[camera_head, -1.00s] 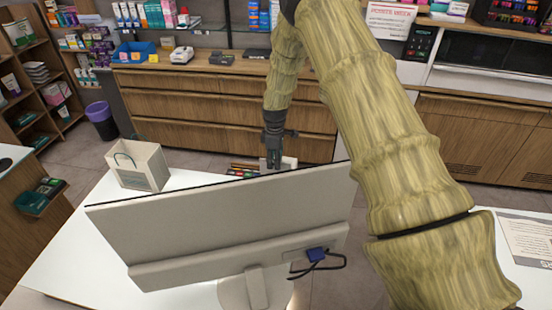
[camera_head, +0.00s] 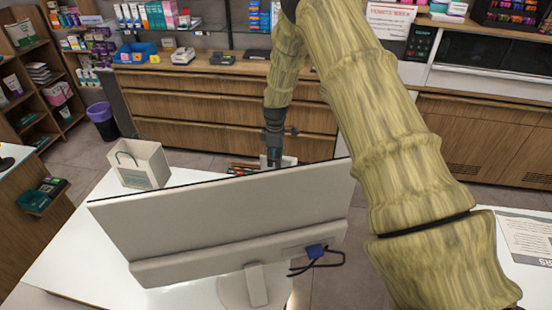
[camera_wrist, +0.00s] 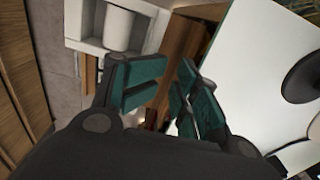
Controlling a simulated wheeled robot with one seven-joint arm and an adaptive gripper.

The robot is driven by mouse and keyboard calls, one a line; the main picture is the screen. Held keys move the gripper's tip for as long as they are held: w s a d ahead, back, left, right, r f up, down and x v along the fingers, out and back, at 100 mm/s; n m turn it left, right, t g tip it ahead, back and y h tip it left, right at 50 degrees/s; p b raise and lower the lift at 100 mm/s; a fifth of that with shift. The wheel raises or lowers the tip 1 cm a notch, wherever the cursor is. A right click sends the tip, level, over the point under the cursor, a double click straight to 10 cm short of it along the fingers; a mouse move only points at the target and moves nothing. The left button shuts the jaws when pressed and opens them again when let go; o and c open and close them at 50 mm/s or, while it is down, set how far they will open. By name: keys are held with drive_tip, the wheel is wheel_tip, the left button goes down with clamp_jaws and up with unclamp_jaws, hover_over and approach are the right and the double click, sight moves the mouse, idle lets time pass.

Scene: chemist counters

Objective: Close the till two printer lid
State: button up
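A pale, boxy unit (camera_head: 289,161), probably the till printer, shows only in part behind the monitor in the head view. In the wrist view a white housing with a white, roll-like cylinder (camera_wrist: 110,27) lies at the upper left, beyond my fingers. I cannot make out the lid or its angle. My gripper (camera_head: 273,163) points down just left of the pale unit, behind the monitor's top edge. Contact with the printer cannot be told.
The monitor (camera_head: 225,220) stands on the white counter (camera_head: 75,265) and hides the space behind it. A paper bag (camera_head: 140,165) stands at the monitor's left. Wooden drawers (camera_head: 220,105) line the back. In the wrist view a dark round base (camera_wrist: 305,78) sits on a white surface.

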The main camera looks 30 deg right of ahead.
wheel_tip(320, 180, up, 12)
drive_tip(key=shift+w+d, duration=0.35)
idle(1.5)
drive_tip(key=shift+r, duration=0.1)
idle(0.4)
wheel_tip(320, 180, up, 12)
idle(0.6)
drive_tip(key=shift+c, duration=0.3)
